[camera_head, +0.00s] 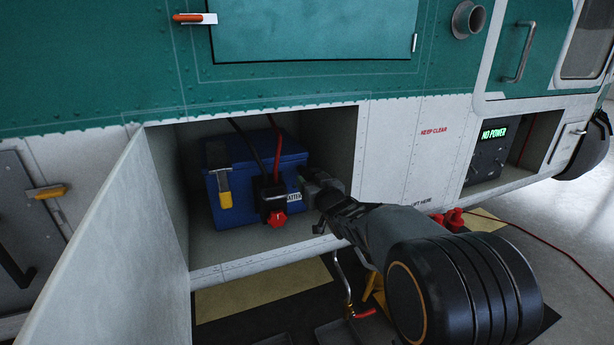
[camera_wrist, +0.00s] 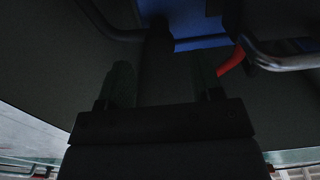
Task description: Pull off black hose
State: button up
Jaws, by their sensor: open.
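A black hose (camera_head: 249,146) runs down from the bay's top to a black connector (camera_head: 268,192) on the front of a blue battery (camera_head: 226,160). A red hose (camera_head: 277,150) runs beside it. A red knob (camera_head: 277,219) sits below the connector. My gripper (camera_head: 311,190) is open inside the bay, right of the connector; I cannot tell whether it touches the battery. In the dark wrist view, my gripper (camera_wrist: 162,80) points toward the blue battery (camera_wrist: 190,22), with a red part (camera_wrist: 231,60) at right. A dark shape lies between the fingers; I cannot tell what it is.
An open door panel (camera_head: 125,245) stands left of the bay. The bay's bottom lip (camera_head: 250,262) and right wall (camera_head: 330,140) are close to my arm. A yellow-handled latch (camera_head: 224,188) is on the battery's left. A "NO POWER" panel (camera_head: 487,155) is at right.

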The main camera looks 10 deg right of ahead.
aim_at(307, 175)
jog(key=shift+w+a, duration=0.2)
jog(key=shift+w, duration=0.85)
jog(key=shift+w+a, duration=0.15)
jog(key=shift+w, duration=0.85)
grip_shut()
